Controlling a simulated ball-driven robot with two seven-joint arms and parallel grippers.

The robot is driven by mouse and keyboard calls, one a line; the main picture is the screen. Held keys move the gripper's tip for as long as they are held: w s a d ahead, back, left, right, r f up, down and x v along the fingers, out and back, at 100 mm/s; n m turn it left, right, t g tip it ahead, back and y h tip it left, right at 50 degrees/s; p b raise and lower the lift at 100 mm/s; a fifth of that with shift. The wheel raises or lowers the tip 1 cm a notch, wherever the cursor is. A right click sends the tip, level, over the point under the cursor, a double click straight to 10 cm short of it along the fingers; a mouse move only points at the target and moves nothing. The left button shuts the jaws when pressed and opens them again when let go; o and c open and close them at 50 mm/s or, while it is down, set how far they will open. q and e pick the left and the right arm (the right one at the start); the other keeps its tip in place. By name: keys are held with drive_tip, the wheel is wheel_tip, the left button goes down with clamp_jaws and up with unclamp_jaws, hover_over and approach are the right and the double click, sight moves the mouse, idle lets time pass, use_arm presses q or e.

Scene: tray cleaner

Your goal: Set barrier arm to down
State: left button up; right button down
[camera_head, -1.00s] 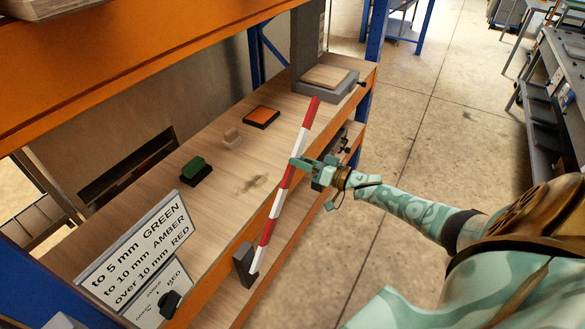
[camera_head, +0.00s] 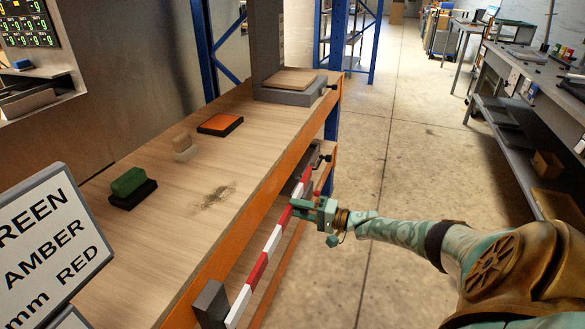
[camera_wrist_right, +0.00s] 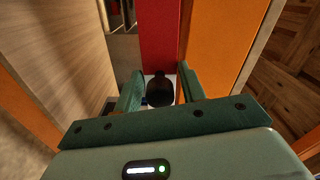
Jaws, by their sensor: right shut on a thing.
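The barrier arm (camera_head: 257,270) is a red and white striped bar. It runs from a dark grey block (camera_head: 211,303) at the near end of the bench's front edge, slanting away along the orange edge toward the far end. My right gripper (camera_head: 297,208) is shut on it at a red stretch well along from the block. In the right wrist view the fingers (camera_wrist_right: 160,74) stand either side of a black round knob (camera_wrist_right: 160,90) on the bar's red and white face. My left gripper is out of view.
The wooden bench top (camera_head: 160,220) holds a green block (camera_head: 128,181), a beige block (camera_head: 182,144), an orange pad (camera_head: 220,123) and a grey stand (camera_head: 290,92). A sign (camera_head: 50,250) stands at near left. Open floor (camera_head: 400,160) lies right.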

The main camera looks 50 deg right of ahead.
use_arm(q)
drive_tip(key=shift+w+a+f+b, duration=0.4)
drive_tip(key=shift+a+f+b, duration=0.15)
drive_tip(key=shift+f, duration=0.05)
use_arm(e)
wheel_tip(320, 180, down, 2)
drive_tip(key=shift+s+f+m, duration=0.1)
drive_tip(key=shift+m, duration=0.2)
drive_tip(key=shift+a+f, duration=0.15)
drive_tip(key=c, duration=1.2)
unclamp_jaws()
drive_tip(key=shift+o, duration=0.2)
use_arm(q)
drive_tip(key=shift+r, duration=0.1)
use_arm(e)
drive_tip(key=shift+s, duration=0.1)
use_arm(q)
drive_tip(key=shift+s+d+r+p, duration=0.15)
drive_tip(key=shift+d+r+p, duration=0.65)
drive_tip(key=shift+p, duration=0.4)
use_arm(e)
drive_tip(key=v, duration=1.6)
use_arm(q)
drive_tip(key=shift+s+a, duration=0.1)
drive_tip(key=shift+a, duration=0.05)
